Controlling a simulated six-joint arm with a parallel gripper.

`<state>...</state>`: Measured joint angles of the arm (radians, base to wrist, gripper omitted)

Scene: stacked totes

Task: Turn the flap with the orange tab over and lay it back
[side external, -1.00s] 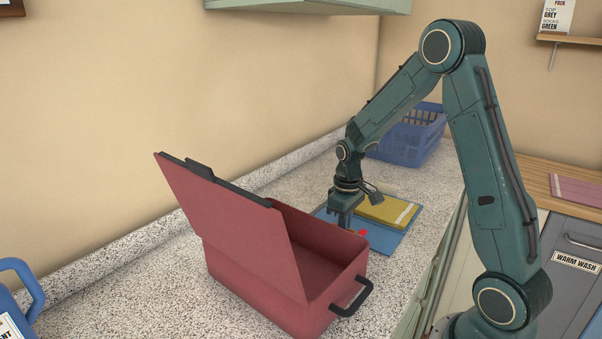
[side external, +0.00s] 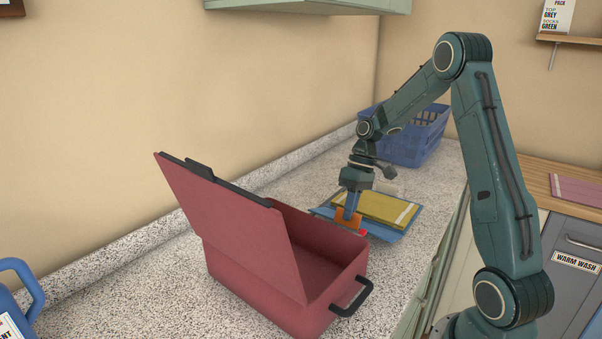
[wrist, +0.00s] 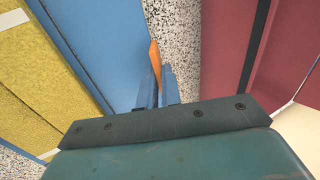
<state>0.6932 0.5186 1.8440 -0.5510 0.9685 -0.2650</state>
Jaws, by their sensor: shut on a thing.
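My gripper (side external: 350,207) is shut on the orange tab (side external: 347,219), which stands up below the fingers. In the wrist view the orange tab (wrist: 154,58) sticks out between the two blue fingers (wrist: 157,88). The tab is at the near edge of the blue sheet (side external: 388,234), whose flap (wrist: 98,42) shows flat and wide in the wrist view. The sheet looks partly raised at its near side. A folded yellow cloth (side external: 380,208) with a pale stripe lies on the blue. A small red patch (side external: 362,232) shows beside the tab.
An open red tote (side external: 270,285) with its lid up and a dark handle stands close in front of the gripper. A blue basket (side external: 412,143) stands behind. A blue jug (side external: 22,290) is at far left. Speckled counter (side external: 150,275) is free left of the tote.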

